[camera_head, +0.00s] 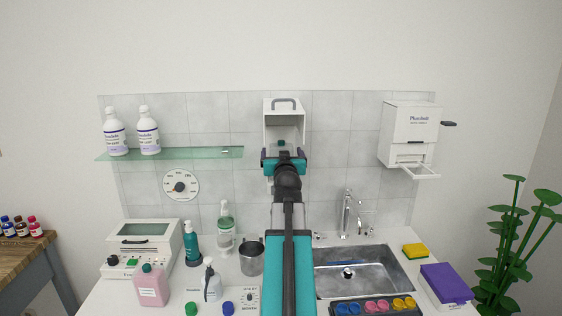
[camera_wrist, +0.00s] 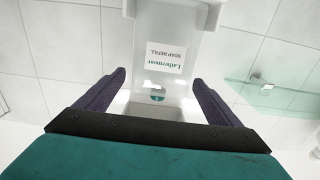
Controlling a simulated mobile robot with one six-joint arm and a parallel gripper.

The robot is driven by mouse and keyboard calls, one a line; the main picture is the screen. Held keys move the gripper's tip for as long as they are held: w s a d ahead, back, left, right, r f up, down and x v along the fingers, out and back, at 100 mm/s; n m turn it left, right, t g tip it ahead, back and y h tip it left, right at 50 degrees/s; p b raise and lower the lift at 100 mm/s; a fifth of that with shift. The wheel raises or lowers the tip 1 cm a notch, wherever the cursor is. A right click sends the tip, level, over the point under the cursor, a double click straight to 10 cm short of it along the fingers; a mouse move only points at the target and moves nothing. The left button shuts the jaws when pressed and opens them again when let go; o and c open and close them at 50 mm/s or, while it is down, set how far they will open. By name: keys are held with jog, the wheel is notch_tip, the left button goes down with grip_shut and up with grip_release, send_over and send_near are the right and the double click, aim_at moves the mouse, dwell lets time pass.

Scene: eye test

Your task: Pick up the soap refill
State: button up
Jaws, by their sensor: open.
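The soap refill (camera_wrist: 150,78) is a pale, translucent pack with a white label reading "SOAP REFILL" upside down in the wrist view. A small teal part shows at its near end. It sits inside a white wall dispenser (camera_wrist: 213,14), which also shows in the head view (camera_head: 269,121). My gripper (camera_wrist: 160,80) is open, with a dark purple finger on each side of the refill in the picture. I cannot tell whether the fingertips are level with it in depth. In the head view my gripper (camera_head: 284,158) is in front of the dispenser and hides its lower part.
A glass shelf (camera_head: 190,154) with two white bottles is left of the dispenser. A white wall box (camera_head: 408,135) with a side crank is at the right. Below are a sink (camera_head: 375,262), a faucet (camera_head: 346,215), a metal cup (camera_head: 251,260) and several bottles on the counter.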

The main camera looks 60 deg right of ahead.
aim_at(282, 142)
jog(key=x, duration=0.3)
jog(key=shift+s+p, duration=0.1)
jog(key=shift+p, duration=0.25)
jog(key=c, duration=1.2)
jog(key=shift+r, duration=0.15)
jog(key=shift+r+b, duration=0.65)
jog(key=shift+r, duration=0.85)
jog(key=shift+b+v, duration=6.6)
jog(key=shift+v, duration=2.4)
